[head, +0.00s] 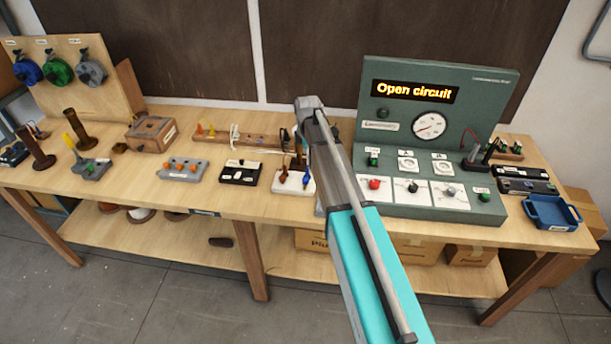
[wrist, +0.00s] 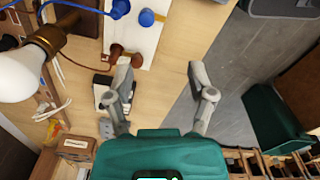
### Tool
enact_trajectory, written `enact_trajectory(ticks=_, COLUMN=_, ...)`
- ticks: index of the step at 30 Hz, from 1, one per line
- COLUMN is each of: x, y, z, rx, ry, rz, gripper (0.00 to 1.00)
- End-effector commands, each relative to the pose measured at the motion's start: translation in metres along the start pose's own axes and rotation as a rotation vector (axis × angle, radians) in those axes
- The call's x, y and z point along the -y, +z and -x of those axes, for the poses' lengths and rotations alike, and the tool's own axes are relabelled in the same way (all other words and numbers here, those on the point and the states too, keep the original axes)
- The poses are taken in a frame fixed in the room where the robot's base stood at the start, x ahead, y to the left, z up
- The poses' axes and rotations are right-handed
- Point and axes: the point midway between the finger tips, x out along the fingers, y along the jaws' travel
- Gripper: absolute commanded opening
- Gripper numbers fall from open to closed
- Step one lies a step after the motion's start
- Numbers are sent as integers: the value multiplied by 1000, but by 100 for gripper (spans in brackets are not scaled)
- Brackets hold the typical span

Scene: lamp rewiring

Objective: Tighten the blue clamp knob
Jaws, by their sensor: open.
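In the wrist view, a white block (wrist: 132,36) carries a blue knob (wrist: 147,18) near its upper right. A second blue piece (wrist: 120,8) sits beside it at the top edge. I cannot tell for certain which one is the clamp knob. The block also has brown knobs (wrist: 117,50) at its lower end. My gripper (wrist: 164,64) is open with nothing between its fingers; its left finger is near the brown knobs, and the blue knobs lie further up the picture. In the head view, the white block (head: 293,187) shows one blue knob (head: 306,178); my arm hides the gripper.
A bulb (wrist: 17,76) in a brass holder stands at the left of the wrist view, with blue wire above. In the head view, a black block (head: 240,171) sits left of the white one. The green panel (head: 440,80) to the right reads "Open circuit".

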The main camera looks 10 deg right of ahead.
Motion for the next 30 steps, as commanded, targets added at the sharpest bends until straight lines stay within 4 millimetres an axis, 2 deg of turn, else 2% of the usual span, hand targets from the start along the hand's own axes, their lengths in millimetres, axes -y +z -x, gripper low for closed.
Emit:
enact_trajectory(ticks=1, x=-9, y=0, z=2, rx=0, ry=0, rz=35, gripper=71)
enact_trajectory(ticks=6, x=-17, y=-2, z=3, rx=0, ry=0, rz=99, gripper=71)
enact_trajectory(ticks=20, x=-16, y=-6, z=1, rx=0, ry=0, rz=108, gripper=71)
enact_trajectory(ticks=30, x=-16, y=-7, z=-15, rx=0, ry=0, rz=108, gripper=71)
